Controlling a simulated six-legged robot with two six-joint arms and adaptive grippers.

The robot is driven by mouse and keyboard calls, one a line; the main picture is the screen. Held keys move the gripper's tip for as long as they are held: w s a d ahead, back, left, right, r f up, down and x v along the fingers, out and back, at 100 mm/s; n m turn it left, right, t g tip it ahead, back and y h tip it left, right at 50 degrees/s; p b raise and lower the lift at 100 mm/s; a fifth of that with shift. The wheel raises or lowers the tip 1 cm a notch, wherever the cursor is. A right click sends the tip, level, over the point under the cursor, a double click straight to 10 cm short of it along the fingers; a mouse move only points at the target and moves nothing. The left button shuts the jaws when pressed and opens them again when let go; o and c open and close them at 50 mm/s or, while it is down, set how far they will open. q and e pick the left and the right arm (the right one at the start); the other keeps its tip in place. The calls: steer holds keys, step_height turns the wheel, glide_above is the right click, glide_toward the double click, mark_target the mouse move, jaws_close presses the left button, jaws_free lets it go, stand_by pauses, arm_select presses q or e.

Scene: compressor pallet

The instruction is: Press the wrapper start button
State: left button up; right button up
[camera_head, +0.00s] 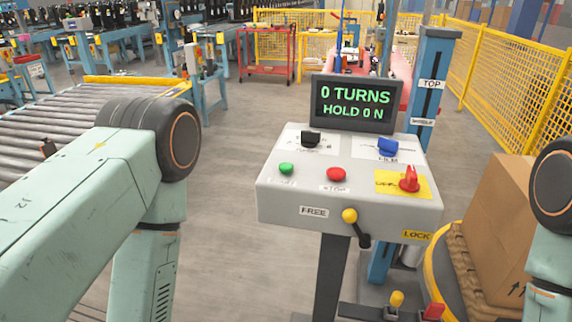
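The wrapper control box (300,199) stands in the middle on a dark post. A green button (286,168), which looks like the start button, is on the left of its sloped top; its small label is hard to read. A red button (336,174) is just right of it, with a label that seems to read STOP. A display (353,104) above reads "0 TURNS" and "HOLD 0 N". My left arm comes in from the left and my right arm shows at the right edge. Both grippers are out of view, and nothing touches the buttons.
The box also carries a black knob (311,138), a blue knob (388,147), a red switch (409,180) and a yellow-tipped lever (350,216). A cardboard box (497,230) stands at right on a pallet. A roller conveyor (40,128) is at left. Floor left of the post is clear.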

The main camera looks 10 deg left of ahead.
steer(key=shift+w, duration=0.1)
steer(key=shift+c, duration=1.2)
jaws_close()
